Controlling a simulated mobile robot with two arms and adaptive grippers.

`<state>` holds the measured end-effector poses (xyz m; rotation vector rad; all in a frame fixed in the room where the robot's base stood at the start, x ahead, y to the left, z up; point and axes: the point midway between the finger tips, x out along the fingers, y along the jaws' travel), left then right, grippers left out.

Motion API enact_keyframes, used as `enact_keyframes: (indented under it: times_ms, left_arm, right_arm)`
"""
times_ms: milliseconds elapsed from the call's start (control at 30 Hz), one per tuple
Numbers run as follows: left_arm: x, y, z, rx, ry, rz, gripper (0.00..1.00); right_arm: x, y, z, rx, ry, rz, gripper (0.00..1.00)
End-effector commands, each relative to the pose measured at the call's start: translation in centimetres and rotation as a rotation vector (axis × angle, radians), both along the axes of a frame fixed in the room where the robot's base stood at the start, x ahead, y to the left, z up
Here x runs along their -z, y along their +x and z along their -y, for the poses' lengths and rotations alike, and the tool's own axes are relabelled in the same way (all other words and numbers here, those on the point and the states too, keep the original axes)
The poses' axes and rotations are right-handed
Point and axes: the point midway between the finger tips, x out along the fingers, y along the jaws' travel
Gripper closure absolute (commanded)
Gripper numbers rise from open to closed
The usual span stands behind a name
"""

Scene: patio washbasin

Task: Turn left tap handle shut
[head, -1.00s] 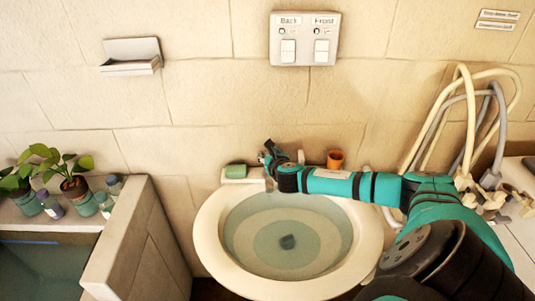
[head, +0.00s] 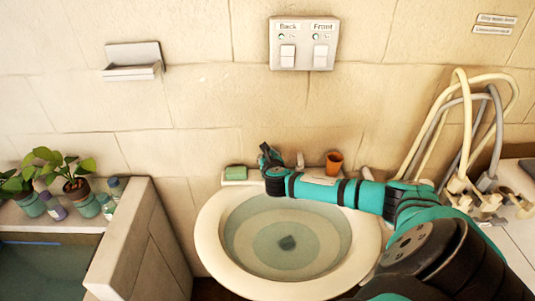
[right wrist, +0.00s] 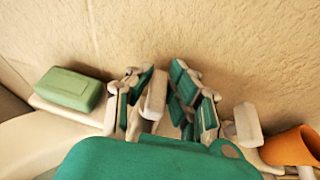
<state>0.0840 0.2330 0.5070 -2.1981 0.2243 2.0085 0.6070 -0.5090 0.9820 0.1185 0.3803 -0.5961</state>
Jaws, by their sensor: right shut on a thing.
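The washbasin (head: 214,262) is round and cream, with water in its bowl. My right arm reaches across its back rim from the right, and my right gripper (head: 266,152) is at the rim near the wall. In the right wrist view my right gripper (right wrist: 158,95) is shut on a white tap handle (right wrist: 154,95), which stands up between its teal finger pads. The handle's base is partly hidden by my gripper. Another white tap part (right wrist: 247,125) stands apart to the right; it also shows in the head view (head: 300,160). My left gripper is in neither view.
A green soap bar (right wrist: 70,89) lies left of the gripper on the rim. An orange cup (right wrist: 292,147) stands to the right. A switch panel (head: 303,41) and a soap shelf (head: 133,62) are on the wall. Hoses (head: 468,110) hang at right; potted plants (head: 75,185) stand left.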

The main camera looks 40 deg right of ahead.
Motion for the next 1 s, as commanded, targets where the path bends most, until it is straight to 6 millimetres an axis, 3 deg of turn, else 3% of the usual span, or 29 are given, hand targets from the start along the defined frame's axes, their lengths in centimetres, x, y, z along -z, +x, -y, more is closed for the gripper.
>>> enact_keyframes:
  times_ms: [100, 467, 500, 533, 833, 1000]
  left_arm:
    - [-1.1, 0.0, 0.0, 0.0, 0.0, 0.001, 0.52]
    - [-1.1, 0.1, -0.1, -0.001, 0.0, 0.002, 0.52]
    - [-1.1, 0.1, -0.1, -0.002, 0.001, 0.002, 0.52]
    - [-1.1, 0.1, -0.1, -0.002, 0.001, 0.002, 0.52]
    - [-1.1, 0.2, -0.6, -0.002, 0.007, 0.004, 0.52]
    - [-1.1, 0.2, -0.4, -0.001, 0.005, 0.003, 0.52]
  right_arm:
    - [-0.3, 0.1, -0.1, 0.081, 0.004, 0.0, 1.0]
    - [-0.1, 0.0, 0.0, 0.113, 0.0, 0.001, 1.0]
    - [-0.1, 0.0, 0.0, 0.113, 0.0, 0.001, 0.79]
    - [-0.1, 0.0, 0.0, 0.113, 0.0, 0.001, 0.75]
    - [-0.1, -0.1, 0.0, 0.112, 0.0, 0.0, 0.74]
    - [-0.6, -1.1, -0.9, 0.108, 0.0, 0.0, 0.74]
